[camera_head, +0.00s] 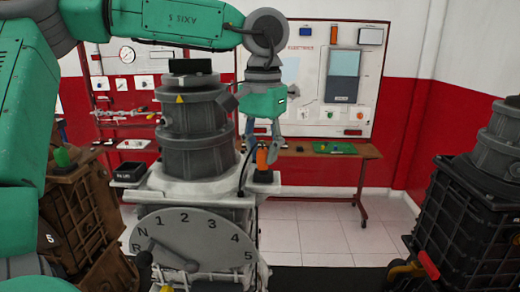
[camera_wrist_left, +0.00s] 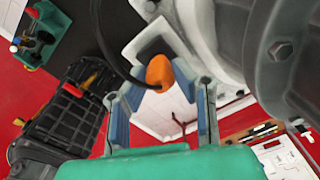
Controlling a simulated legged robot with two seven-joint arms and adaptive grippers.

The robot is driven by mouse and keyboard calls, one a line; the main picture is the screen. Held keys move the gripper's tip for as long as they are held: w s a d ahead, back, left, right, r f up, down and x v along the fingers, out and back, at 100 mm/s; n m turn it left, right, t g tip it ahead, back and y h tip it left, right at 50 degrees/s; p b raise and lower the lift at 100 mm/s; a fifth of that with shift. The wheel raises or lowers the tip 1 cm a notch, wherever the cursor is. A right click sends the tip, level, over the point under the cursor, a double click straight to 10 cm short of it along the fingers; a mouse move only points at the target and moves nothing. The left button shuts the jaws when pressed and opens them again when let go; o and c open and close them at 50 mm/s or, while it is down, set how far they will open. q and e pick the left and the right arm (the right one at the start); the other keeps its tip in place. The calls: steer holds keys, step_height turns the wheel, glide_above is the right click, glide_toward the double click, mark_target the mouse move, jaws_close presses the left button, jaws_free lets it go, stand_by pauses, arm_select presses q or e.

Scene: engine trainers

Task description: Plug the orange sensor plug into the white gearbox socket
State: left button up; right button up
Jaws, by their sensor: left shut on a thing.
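The orange sensor plug (camera_head: 262,157) is upright between the fingertips of my left gripper (camera_head: 262,143), which points down and is shut on it. In the left wrist view the plug (camera_wrist_left: 159,72) shows at the fingertips of the left gripper (camera_wrist_left: 160,92), with a black cable running off it. The plug is just above or at a white ledge (camera_head: 264,180) on the right side of the white gearbox (camera_head: 175,187). The socket itself is hidden, and I cannot tell whether the plug touches it. My right gripper is not in view.
A grey bell-shaped housing (camera_head: 197,125) rises close left of the plug. A gear dial (camera_head: 195,240) with a lever is on the gearbox front. A black engine unit (camera_head: 465,215) stands right, a brown one (camera_head: 80,210) left. A wooden bench (camera_head: 330,152) stands behind.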

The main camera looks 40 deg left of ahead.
arm_select(q)
steer(key=shift+s+d+r, duration=0.1)
steer(key=shift+d+r, duration=0.05)
steer(key=shift+d, duration=0.7)
steer(key=shift+a, duration=0.1)
stand_by(0.3)
steer(key=shift+a, duration=0.2)
steer(key=shift+a, duration=0.55)
steer(key=shift+d, duration=0.1)
steer(key=shift+f, duration=0.45)
steer(key=shift+s+f, duration=0.1)
steer(key=shift+f, duration=0.4)
